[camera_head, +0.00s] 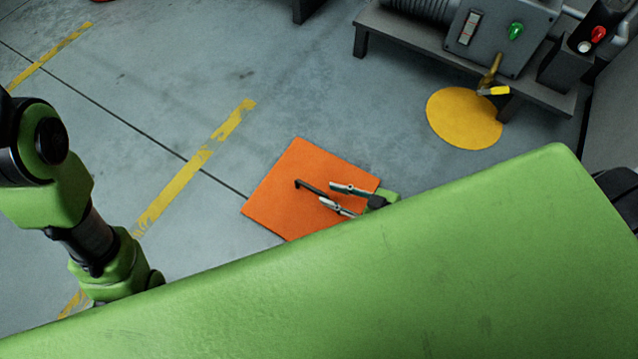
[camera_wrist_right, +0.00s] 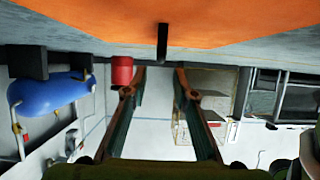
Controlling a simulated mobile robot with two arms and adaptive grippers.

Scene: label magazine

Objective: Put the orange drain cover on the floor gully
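The orange drain cover (camera_head: 275,200) is a flat square that appears to lie on the floor in the head view. Its dark bar handle (camera_head: 309,188) sits near its middle. My right gripper (camera_head: 326,193) is over the cover with its fingers apart, pointing at the handle. In the right wrist view the handle (camera_wrist_right: 162,42) stands in line with the gap between the open fingertips (camera_wrist_right: 160,70), apart from both. The orange cover (camera_wrist_right: 90,22) fills the top there. I cannot make out an open floor gully. My left arm shows at the left, but its gripper does not.
A yellow disc (camera_head: 463,118) lies on the floor beside a dark machine stand (camera_head: 430,45) with a grey control box (camera_head: 500,35). Yellow floor lines (camera_head: 190,175) run at the left. The floor left of and beyond the cover is clear. My green body hides the foreground.

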